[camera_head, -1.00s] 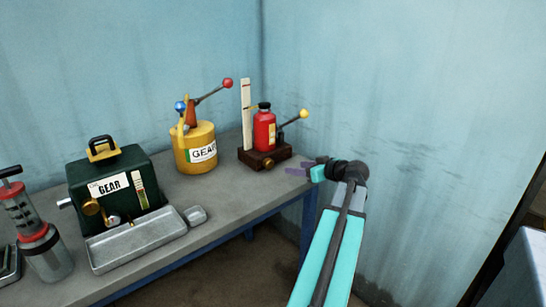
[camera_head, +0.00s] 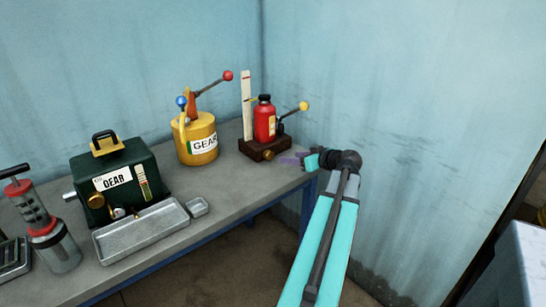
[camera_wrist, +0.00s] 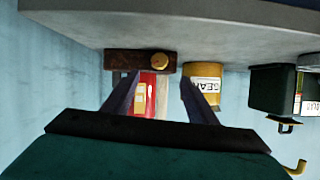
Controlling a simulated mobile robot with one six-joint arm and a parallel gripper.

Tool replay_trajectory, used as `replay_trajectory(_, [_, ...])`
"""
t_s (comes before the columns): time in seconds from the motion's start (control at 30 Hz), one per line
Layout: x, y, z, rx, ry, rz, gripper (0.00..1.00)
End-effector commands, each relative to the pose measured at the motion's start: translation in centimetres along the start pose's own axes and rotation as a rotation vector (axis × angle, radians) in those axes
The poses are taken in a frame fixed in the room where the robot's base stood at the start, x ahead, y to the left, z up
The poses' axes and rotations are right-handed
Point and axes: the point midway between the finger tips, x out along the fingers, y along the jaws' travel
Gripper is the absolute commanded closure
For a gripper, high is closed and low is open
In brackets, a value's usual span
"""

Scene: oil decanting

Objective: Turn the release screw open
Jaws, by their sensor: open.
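The release screw is a brass knob (camera_head: 268,155) on the front of a dark brown base (camera_head: 251,148). A red bottle (camera_head: 264,122) with a black cap stands on that base, beside a yellow-tipped lever (camera_head: 303,106). In the upside-down wrist view the brass knob (camera_wrist: 160,61) sits between the fingertip lines, near the middle. My gripper (camera_head: 290,160) is just right of the base at the bench's end, its purple fingers pointing left toward the knob. In the wrist view my gripper (camera_wrist: 160,73) is open, with nothing between its fingers.
A yellow GEAR can (camera_head: 196,146) with a blue-tipped and a red-tipped lever stands left of the base. Walls stand behind and right.

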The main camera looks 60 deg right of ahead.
Motion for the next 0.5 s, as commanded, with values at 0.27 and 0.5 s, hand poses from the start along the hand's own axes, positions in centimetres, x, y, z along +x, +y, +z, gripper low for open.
replay_trajectory(0.27, [3.5, 0.1, -0.1, 0.0, 0.0, -0.001, 0.47])
replay_trajectory(0.5, [7.0, 0.1, -0.2, 0.0, -0.001, -0.002, 0.47])
